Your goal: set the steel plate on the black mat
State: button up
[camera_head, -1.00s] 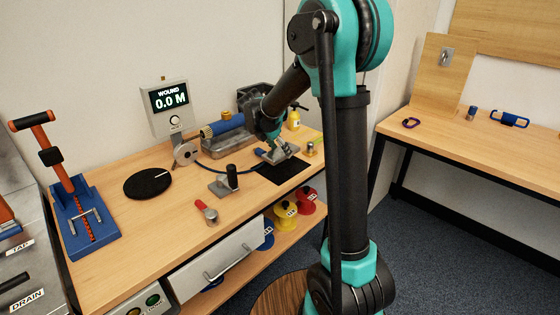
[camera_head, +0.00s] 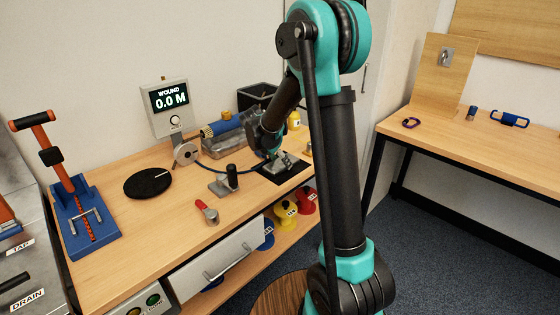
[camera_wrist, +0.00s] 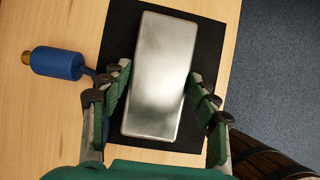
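The steel plate (camera_wrist: 160,85) is a grey, rounded rectangle over the black mat (camera_wrist: 212,45) in the wrist view, turned slightly against it. Mat shows on both sides of it. My gripper (camera_wrist: 160,76) has a fingertip at each long edge of the plate and appears shut on it. In the head view my gripper (camera_head: 272,153) is low over the mat (camera_head: 287,177) with the plate (camera_head: 287,162) at its tips. The plate looks flat and at mat level; a small gap beneath cannot be ruled out.
A blue-handled tool (camera_wrist: 57,63) lies left of the mat in the wrist view. A metal stand with a black knob (camera_head: 228,181) and a black disc (camera_head: 147,182) are further left on the bench. The bench's front edge is close to the mat.

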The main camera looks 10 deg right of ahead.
jog(key=o, duration=0.4)
jog(key=shift+r, duration=0.15)
jog(key=v, duration=1.1)
jog(key=s+d+f+m+y, duration=0.1)
jog(key=s+f+m, duration=0.3)
jog(key=s+m, duration=0.4)
jog(key=s+d+f+m+y, duration=0.2)
jog(key=s+d+f+m, duration=0.2)
jog(key=s+m, duration=0.4)
jog(key=s+d+f+m+y, duration=0.1)
jog(key=s+d+f+m, duration=0.2)
jog(key=s+m, duration=0.6)
jog(key=shift+s+d+f+t+y, duration=0.2)
jog(key=shift+s+f+t+y, duration=0.15)
jog(key=shift+s+f, duration=0.55)
jog(key=shift+s+r, duration=0.2)
jog(key=shift+r, duration=0.05)
